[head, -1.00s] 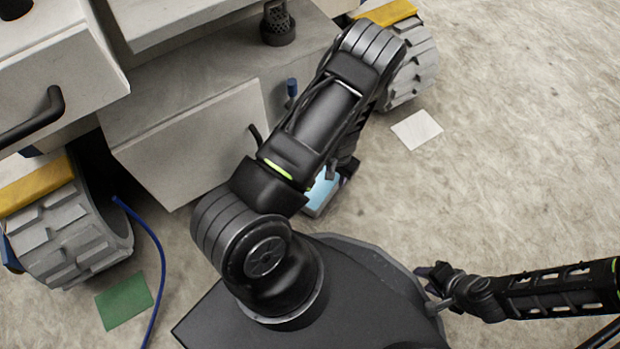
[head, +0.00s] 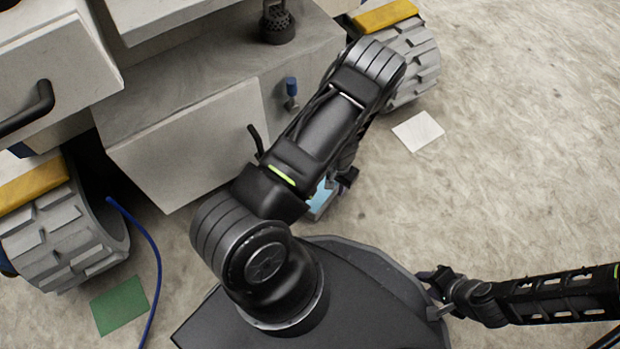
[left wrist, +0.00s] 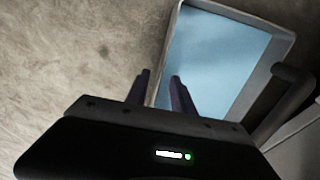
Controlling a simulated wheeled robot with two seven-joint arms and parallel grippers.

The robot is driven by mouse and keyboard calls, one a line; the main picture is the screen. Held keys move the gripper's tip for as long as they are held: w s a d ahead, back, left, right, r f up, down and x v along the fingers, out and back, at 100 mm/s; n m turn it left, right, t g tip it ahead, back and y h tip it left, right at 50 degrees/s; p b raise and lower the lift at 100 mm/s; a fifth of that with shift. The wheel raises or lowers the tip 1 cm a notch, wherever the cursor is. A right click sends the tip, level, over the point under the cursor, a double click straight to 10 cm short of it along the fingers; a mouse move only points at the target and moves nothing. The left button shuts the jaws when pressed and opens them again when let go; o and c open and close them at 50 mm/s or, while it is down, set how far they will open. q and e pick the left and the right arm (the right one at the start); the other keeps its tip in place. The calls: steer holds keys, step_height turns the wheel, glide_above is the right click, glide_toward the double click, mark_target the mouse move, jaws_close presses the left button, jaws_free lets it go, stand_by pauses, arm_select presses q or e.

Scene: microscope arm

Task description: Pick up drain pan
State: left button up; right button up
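The drain pan is a shallow grey-rimmed tray with a light blue inside. In the head view the pan (head: 321,201) lies on the floor, mostly hidden under my left arm. In the left wrist view the pan (left wrist: 222,50) fills the upper right. My left gripper (left wrist: 160,90) is open, its two fingers on either side of the pan's left rim; I cannot tell whether they touch it. In the head view this gripper (head: 346,180) is largely covered by the arm. My right gripper (head: 430,292) is at the lower right, apart from the pan, with its fingers spread and empty.
A grey cabinet-like body with a black-handled drawer (head: 60,85) and thick-treaded wheels (head: 65,235) stands close behind the pan. A blue cable (head: 150,240), a green sheet (head: 119,304) and a white sheet (head: 418,131) lie on the floor.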

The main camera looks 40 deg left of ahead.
mark_target(335, 190)
arm_select(q)
step_height(335, 190, down, 3)
steer(key=shift+f+b, duration=0.15)
steer(key=shift+b, duration=0.4)
jaws_close()
stand_by(1.4)
